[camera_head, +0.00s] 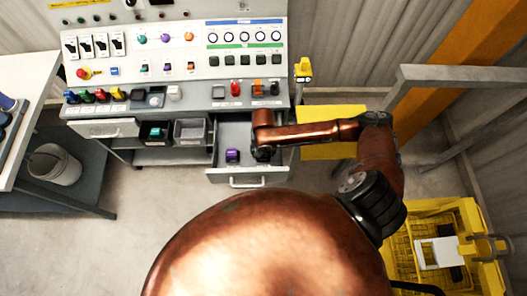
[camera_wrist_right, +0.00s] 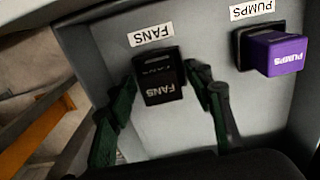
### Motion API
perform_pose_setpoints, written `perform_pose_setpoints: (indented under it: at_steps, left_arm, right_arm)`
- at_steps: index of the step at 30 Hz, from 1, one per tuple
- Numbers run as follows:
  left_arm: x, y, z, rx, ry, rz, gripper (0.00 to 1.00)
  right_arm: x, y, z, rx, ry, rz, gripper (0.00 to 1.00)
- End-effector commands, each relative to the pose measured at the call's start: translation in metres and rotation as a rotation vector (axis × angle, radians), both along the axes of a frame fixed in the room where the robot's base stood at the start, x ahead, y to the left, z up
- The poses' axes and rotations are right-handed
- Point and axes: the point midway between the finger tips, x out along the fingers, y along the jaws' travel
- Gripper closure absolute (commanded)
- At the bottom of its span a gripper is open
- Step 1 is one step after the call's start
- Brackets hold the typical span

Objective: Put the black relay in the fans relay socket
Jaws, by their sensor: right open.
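The black relay (camera_wrist_right: 160,88), marked FANS, stands at the fans socket place just below the FANS label (camera_wrist_right: 151,34) in the right wrist view. The socket is hidden behind it, so I cannot tell whether it is fully seated. My right gripper (camera_wrist_right: 163,78) is open, with one finger on each side of the black relay and gaps visible. In the head view the right gripper (camera_head: 262,150) reaches down into the open drawer (camera_head: 249,178) and mostly hides the relay. My left gripper is not in view.
A purple relay (camera_wrist_right: 276,54) marked PUMPS sits in the dark socket beside the fans place; it also shows in the head view (camera_head: 232,156). A control panel (camera_head: 180,60) rises behind. A yellow crate (camera_head: 420,215) stands at right.

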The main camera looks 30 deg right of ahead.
Motion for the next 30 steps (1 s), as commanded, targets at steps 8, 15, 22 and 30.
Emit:
perform_pose_setpoints:
  at_steps: [8, 15, 22, 30]
  left_arm:
    - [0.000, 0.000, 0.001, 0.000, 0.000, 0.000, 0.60]
    - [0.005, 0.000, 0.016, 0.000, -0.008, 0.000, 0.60]
    - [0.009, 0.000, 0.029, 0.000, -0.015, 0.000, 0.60]
    - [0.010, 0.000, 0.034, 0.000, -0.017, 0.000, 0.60]
  right_arm:
    - [0.000, 0.000, 0.008, -0.001, -0.001, -0.001, 0.53]
    - [0.001, 0.000, 0.055, 0.000, -0.004, 0.001, 0.53]
    - [0.000, 0.000, 0.100, 0.001, -0.002, 0.001, 0.53]
    - [0.000, 0.000, 0.122, 0.000, 0.000, 0.000, 0.53]
